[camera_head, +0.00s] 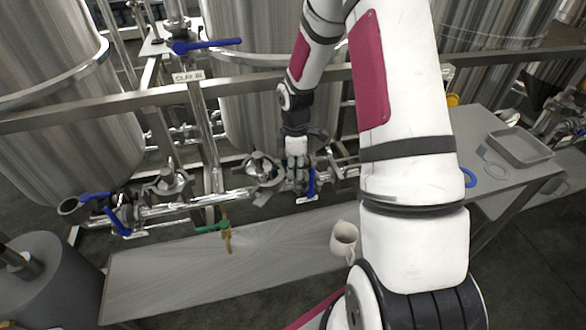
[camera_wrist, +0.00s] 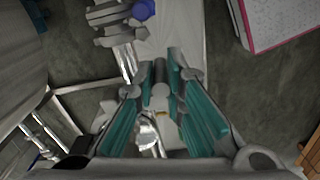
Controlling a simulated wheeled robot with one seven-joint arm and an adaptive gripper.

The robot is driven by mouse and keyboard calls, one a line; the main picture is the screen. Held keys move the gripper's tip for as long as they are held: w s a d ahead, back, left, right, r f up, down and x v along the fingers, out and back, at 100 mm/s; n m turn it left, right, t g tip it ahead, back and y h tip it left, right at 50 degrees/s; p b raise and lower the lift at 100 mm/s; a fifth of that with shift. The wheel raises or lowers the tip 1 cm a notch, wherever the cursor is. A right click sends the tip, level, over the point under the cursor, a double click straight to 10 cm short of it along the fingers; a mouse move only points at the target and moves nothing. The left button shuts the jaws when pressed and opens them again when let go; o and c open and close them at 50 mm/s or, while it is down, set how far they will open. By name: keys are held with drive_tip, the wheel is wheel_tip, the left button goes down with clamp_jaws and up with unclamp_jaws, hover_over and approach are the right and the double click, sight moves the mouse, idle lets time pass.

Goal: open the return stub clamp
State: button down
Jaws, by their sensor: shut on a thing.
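My gripper (camera_head: 298,182) reaches down to the steel pipework in the middle of the head view, just left of a blue valve handle (camera_head: 311,182). In the wrist view my gripper (camera_wrist: 161,85) has its teal-padded fingers close together around a small grey metal part (camera_wrist: 160,92), which I take for the return stub clamp. The fingers hide most of it, and I cannot tell how far the clamp is open. In the head view the clamp is hidden behind my gripper.
A bench (camera_head: 170,280) below the pipes holds a white jug (camera_head: 344,240). Large steel tanks (camera_head: 255,90) stand behind a rail.

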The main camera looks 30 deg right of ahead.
drive_tip(key=shift+w+d+n+p, duration=0.15)
drive_tip(key=shift+d+n+p, duration=0.2)
drive_tip(key=shift+d+n, duration=0.35)
drive_tip(key=shift+w+d+n+p, duration=0.15)
drive_tip(key=shift+d+n+p, duration=0.2)
drive_tip(key=shift+n, duration=0.55)
drive_tip(key=shift+d, duration=0.1)
drive_tip(key=c, duration=1.6)
unclamp_jaws()
drive_tip(key=shift+c, duration=0.2)
drive_tip(key=shift+w, duration=0.1)
wheel_tip(320, 180, up, 12)
